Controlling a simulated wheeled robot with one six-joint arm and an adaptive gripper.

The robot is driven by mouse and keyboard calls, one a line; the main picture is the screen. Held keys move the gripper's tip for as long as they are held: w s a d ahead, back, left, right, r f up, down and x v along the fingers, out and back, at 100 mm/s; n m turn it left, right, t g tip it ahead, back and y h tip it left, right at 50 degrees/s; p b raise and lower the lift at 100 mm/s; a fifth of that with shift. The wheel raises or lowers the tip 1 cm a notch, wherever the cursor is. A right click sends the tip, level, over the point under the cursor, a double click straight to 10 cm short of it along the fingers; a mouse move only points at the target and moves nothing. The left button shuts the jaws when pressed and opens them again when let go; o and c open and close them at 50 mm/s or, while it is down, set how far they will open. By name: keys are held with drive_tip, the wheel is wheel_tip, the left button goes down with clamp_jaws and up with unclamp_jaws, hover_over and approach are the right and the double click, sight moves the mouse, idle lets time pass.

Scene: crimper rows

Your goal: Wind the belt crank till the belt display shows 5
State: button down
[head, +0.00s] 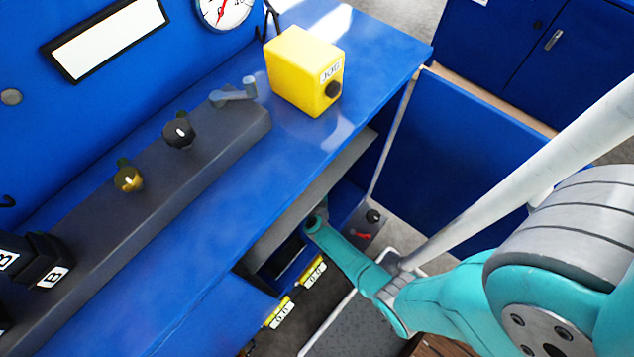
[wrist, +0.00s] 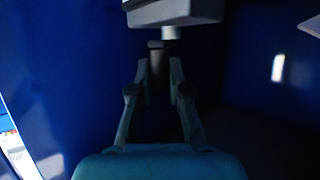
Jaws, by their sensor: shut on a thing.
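In the wrist view my gripper (wrist: 160,80) is shut on a dark upright handle (wrist: 157,64), which seems to be that of a crank. The handle sits below a grey block (wrist: 174,12) with a pale round stub (wrist: 171,33) under it. In the head view my arm reaches under the front edge of the blue bench, and the fingers and the handle are hidden there. Two small yellow-edged displays (head: 314,270) and (head: 281,313) show below the bench edge. Both seem to read 0.0, but I cannot tell which is the belt display.
The blue bench (head: 225,190) carries a yellow JOG box (head: 300,72) and a dark rail (head: 75,240) with a black knob (head: 179,134), a brass knob (head: 128,178) and a grey lever (head: 236,92). A blue panel (head: 455,150) stands right of the bench. Blue walls are close around my gripper.

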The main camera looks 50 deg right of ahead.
drive_tip(key=shift+w+a+m+g+h, duration=0.3)
drive_tip(key=shift+m+g+h, duration=0.15)
drive_tip(key=shift+m+g, duration=0.4)
drive_tip(key=shift+w+a+m+g+h, duration=0.3)
drive_tip(key=shift+m+g+h, duration=0.2)
drive_tip(key=shift+m+g, duration=0.4)
drive_tip(key=shift+w+a+m+g+h, duration=0.3)
drive_tip(key=shift+m+g+h, duration=0.15)
drive_tip(key=shift+m+g, duration=0.4)
drive_tip(key=shift+g, duration=0.3)
drive_tip(key=c, duration=1.1)
unclamp_jaws()
drive_tip(key=v, duration=1.2)
drive_tip(key=shift+s+f, duration=0.1)
